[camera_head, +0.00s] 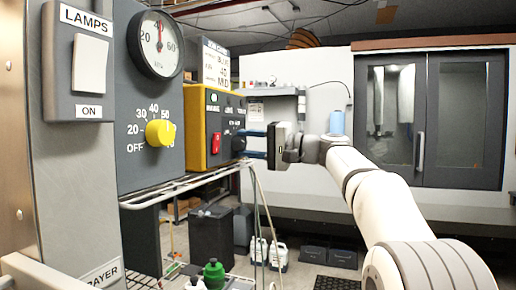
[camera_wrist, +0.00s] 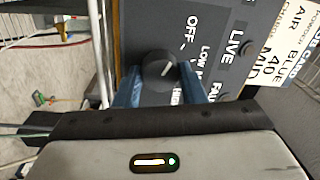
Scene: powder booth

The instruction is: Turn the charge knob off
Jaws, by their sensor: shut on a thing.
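The charge knob (camera_wrist: 158,66) is a round dark knob on a dark panel lettered OFF, LOW and HIGH in the wrist view. A pale pointer mark on it points right, towards the LOW and HIGH side, away from OFF. My gripper (camera_wrist: 160,82) has its two blue fingers on either side of the knob, shut on it. In the head view my gripper (camera_head: 246,144) reaches in from the right to the side of the yellow and dark control box (camera_head: 196,136); the knob (camera_head: 238,143) is small and partly hidden there.
The control box also carries a red switch (camera_head: 216,143). Nearer stand a yellow dial knob (camera_head: 160,133), a round gauge (camera_head: 156,44) and a LAMPS switch (camera_head: 89,65). A wire rack (camera_head: 180,186) runs below the box. Bottles (camera_head: 214,273) stand low in front.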

